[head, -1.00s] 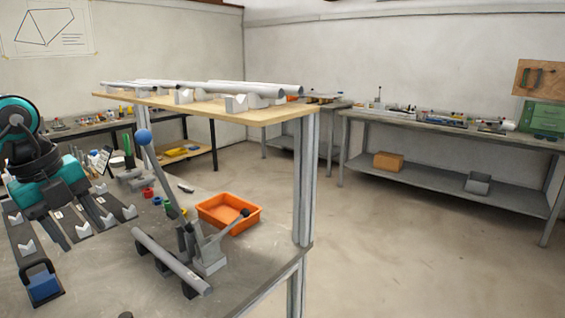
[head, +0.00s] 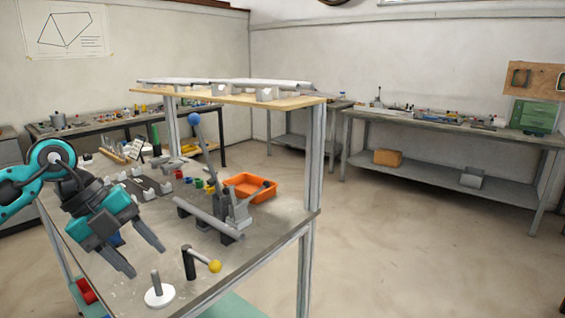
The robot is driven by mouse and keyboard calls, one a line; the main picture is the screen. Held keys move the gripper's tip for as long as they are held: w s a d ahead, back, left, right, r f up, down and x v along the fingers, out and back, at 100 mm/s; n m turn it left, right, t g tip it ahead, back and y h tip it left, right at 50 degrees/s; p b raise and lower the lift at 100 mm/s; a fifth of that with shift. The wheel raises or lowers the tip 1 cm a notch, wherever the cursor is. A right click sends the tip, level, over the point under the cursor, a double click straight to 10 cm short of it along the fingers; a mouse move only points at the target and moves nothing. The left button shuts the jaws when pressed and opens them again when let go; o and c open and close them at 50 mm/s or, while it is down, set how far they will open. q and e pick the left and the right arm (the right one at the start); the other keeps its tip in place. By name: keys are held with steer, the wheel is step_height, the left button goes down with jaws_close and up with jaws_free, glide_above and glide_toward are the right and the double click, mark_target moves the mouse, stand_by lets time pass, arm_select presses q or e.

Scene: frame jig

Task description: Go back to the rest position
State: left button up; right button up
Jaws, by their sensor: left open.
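My left gripper (head: 143,262) comes in from the left, above the front left part of the grey workbench (head: 215,268). Its two fingers point down and to the right, spread apart with nothing between them. It is apart from the tube and the lever fixture on the bench. A grey tube (head: 209,217) lies on dark supports, beside a lever fixture with a blue ball knob (head: 194,118). My right gripper is not in view.
An orange bin (head: 249,187) stands behind the lever fixture. A black post with a yellow knob (head: 215,266) and a white round base with a peg (head: 160,294) stand at the bench front. A wooden shelf (head: 233,98) with tubes spans above. Open floor (head: 410,245) lies to the right.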

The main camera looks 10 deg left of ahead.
arm_select(q)
steer(key=d+f+n+t+h, duration=0.3)
steer(key=d+t+h, duration=0.2)
steer(key=d+h, duration=1)
step_height(320, 180, down, 14)
steer(key=s+f+n+t+y+p, duration=0.1)
steer(key=s+n+t+y+p, duration=0.1)
steer(key=n+t+y, duration=1.05)
steer(key=s+f+n+g+y, duration=0.6)
steer(key=s+f+n+g, duration=0.2)
steer(key=s+f+g, duration=0.1)
step_height(320, 180, down, 3)
steer(key=shift+s+r, duration=0.15)
steer(key=shift+s, duration=0.35)
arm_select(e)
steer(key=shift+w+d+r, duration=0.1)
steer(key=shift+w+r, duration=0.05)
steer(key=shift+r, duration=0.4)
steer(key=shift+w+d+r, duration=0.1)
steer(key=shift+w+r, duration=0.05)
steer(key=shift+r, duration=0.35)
arm_select(q)
steer(key=shift+a, duration=0.1)
steer(key=shift+c, duration=0.3)
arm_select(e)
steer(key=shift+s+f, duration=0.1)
